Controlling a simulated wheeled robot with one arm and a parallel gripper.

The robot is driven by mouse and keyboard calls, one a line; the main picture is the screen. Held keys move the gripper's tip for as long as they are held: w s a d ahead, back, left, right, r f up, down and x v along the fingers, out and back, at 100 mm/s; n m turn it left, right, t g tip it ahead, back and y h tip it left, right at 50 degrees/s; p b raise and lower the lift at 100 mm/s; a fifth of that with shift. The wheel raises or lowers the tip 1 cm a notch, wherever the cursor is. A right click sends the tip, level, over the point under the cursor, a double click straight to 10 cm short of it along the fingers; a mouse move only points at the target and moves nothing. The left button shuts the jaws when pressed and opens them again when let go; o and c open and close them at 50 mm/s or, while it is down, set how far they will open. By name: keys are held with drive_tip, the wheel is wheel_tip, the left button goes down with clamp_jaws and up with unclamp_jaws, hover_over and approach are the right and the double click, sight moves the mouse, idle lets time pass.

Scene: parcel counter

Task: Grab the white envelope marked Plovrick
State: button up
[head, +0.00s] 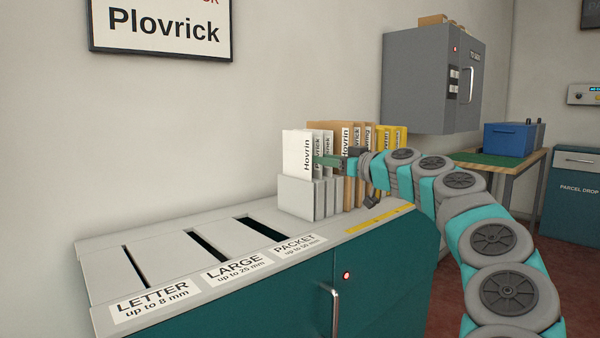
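A row of upright envelopes stands in a light grey rack (296,196) at the back end of the counter. The frontmost white envelope (297,150) reads "Hovrin". Just behind it is a white envelope (317,142) whose label shows only an ending like "rick"; the rest is covered. Another white envelope (328,141) behind that ends in "nek". My gripper (331,161) reaches in from the right, with its tip against or just in front of the white envelopes' right edges. Its fingers are small and partly overlap the envelopes, so I cannot tell whether it grips one.
Brown envelopes (346,136) and yellow ones (384,139) stand further back in the rack. The counter top (150,244) in front has slots labelled letter, large and packet. A grey wall cabinet (425,85) hangs behind. A wall sign (163,27) reads "Plovrick".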

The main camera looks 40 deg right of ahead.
drive_tip(key=shift+w+a+f+p, duration=0.1)
drive_tip(key=shift+w+a+p, duration=0.1)
drive_tip(key=shift+w, duration=1.1)
drive_tip(key=shift+w+a+p, duration=0.1)
drive_tip(key=shift+w+p, duration=0.15)
drive_tip(key=shift+w, duration=1.1)
drive_tip(key=shift+w+a+f+p, duration=0.1)
drive_tip(key=shift+w+p, duration=0.1)
drive_tip(key=shift+w, duration=1.1)
clamp_jaws()
